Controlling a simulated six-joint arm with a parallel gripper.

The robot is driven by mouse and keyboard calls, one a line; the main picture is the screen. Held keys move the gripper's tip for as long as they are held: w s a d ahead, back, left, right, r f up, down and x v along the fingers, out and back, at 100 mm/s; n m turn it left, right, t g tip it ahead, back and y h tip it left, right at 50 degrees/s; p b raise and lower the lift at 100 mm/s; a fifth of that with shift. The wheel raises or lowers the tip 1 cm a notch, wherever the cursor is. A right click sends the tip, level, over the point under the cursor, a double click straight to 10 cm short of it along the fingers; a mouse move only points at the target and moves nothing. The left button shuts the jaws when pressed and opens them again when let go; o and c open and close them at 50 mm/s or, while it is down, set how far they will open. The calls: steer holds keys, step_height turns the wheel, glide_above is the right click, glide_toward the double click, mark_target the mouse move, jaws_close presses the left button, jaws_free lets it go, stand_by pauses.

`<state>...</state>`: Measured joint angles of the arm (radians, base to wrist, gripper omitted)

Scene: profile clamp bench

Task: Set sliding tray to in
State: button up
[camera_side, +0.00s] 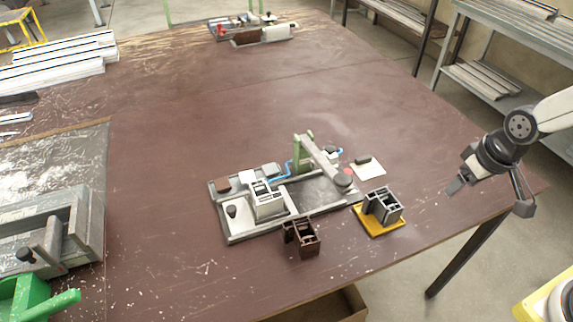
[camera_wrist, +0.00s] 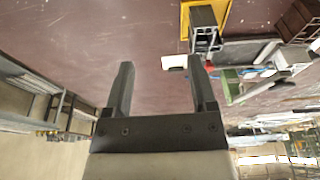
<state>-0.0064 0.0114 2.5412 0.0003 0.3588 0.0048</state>
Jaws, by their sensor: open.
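The clamp fixture (camera_side: 235,238) is a grey metal frame on the brown bench, in the middle of the side view. A light grey plate with a black knob (camera_side: 232,211) lies in its left part and looks like the sliding tray. A pale profile piece (camera_side: 267,200) stands beside the knob. I cannot tell how far in the tray sits. A green clamp post with a grey arm (camera_side: 322,160) rises at the fixture's back; the green part shows in the wrist view (camera_wrist: 231,86). My gripper (camera_side: 489,195) is open and empty, right of the fixture and well apart from it.
A grey profile (camera_side: 383,206) stands on a yellow plate (camera_side: 380,229), between fixture and gripper. A dark brown profile (camera_side: 301,239) stands before the fixture. A white card (camera_side: 368,168) lies behind. Another fixture (camera_side: 60,240) is at left. The bench's back middle is clear.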

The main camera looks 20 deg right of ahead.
steer(key=w+a+r, duration=0.1)
steer(key=w+a, duration=0.6)
steer(key=w, duration=0.5)
steer(key=n+g, duration=0.2)
steer(key=g, duration=0.1)
glide_above(231, 208)
steer(key=f, duration=0.6)
steer(key=shift+d+f, duration=0.2)
steer(key=shift+y, duration=0.3)
steer(key=shift+a+f, duration=0.15)
steer(key=shift+f, duration=3.75)
